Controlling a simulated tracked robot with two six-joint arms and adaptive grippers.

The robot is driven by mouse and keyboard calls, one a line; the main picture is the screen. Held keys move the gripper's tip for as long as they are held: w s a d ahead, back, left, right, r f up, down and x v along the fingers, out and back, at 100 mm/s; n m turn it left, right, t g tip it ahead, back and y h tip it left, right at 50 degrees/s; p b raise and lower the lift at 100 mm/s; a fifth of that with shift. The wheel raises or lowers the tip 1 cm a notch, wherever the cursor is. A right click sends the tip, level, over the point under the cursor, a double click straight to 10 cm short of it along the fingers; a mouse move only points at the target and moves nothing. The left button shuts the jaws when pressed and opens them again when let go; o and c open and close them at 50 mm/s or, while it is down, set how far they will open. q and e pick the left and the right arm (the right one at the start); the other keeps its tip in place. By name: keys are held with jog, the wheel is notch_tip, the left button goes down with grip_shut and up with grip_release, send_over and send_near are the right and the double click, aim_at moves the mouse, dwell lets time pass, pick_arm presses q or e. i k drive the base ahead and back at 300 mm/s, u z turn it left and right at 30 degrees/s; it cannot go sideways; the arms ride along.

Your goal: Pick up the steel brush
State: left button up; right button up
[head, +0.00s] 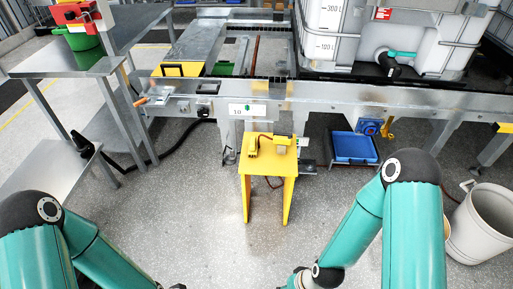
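I cannot single out the steel brush with certainty. A small grey piece with an orange handle (142,101) lies at the left end of the steel frame's front edge and may be it; it is too small to tell. On the yellow stand (267,165) in the middle lie a yellow device with a dark cable (253,146) and a small pale block (282,142). Both my teal arms reach in from the bottom, well short of these things. My grippers are not clearly visible; only small dark parts show at the bottom edge.
A steel table (70,62) with a green bin (82,38) stands at the left. A lower steel shelf (45,172) is near my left arm. A blue tray (353,147) is right of the stand, and a grey bucket (482,225) stands at the right. The floor before the stand is clear.

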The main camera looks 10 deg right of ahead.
aim_at(252, 147)
jog(key=z, duration=0.15)
jog(key=i, duration=1.85)
jog(key=u, duration=0.75)
jog(key=k, duration=0.8)
jog(key=u, duration=0.15)
jog(key=i, duration=0.85)
jog(key=z, duration=0.1)
